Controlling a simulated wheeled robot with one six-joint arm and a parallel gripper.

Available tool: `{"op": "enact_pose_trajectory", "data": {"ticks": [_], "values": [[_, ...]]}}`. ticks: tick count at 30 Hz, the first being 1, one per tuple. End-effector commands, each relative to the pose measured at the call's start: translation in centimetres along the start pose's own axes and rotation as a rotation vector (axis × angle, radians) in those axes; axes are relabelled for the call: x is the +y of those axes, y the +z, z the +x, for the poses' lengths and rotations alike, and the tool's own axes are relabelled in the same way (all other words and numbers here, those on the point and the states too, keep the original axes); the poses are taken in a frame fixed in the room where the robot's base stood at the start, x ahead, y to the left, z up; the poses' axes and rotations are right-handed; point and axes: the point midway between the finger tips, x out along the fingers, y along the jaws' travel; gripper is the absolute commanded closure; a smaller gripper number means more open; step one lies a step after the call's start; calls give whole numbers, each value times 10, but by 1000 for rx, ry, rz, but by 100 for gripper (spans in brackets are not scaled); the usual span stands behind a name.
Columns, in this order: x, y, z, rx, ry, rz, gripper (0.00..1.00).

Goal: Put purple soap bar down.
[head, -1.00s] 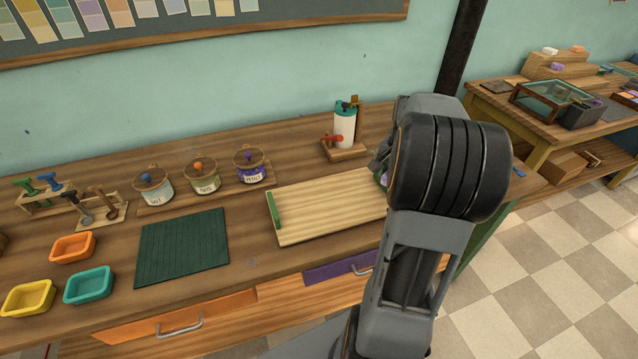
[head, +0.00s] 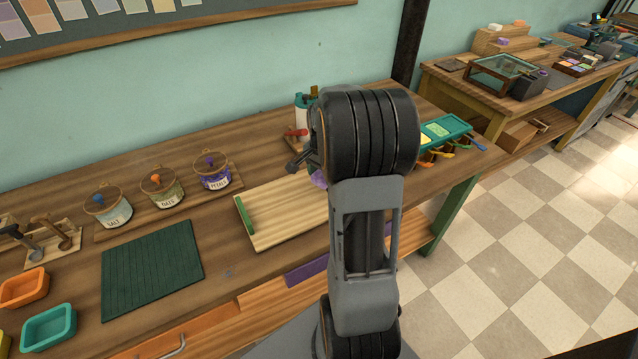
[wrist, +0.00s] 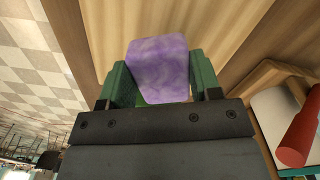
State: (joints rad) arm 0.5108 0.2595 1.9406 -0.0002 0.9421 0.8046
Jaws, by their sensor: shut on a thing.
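The purple soap bar (wrist: 158,68) is marbled and fills the space between the green fingers in the wrist view. My gripper (wrist: 161,80) is shut on it. In the head view only a small purple patch of the bar (head: 319,180) shows below my gripper (head: 306,163), beside my dark wrist. The bar is near the light ribbed wooden board (head: 280,214), which has a green strip at its left end. My arm hides the board's right part. I cannot tell whether the bar touches anything below it.
Lidded jars (head: 163,187) and a dark green mat (head: 152,268) are to the left. A teal tray (head: 445,131) is to the right, near the bench's end.

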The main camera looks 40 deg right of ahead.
Motion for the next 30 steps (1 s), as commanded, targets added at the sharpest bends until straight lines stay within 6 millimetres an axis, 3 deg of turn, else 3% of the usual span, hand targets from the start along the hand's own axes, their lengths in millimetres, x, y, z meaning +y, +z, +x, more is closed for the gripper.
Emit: {"op": "enact_pose_trajectory", "data": {"ticks": [5,13,28,29,30], "values": [[-6,4,8,-1,1,-2,68],[-9,7,40,0,1,-1,68],[-9,7,48,0,0,-1,68],[-9,7,47,0,0,-1,39],[-9,7,46,0,0,-1,36]]}}
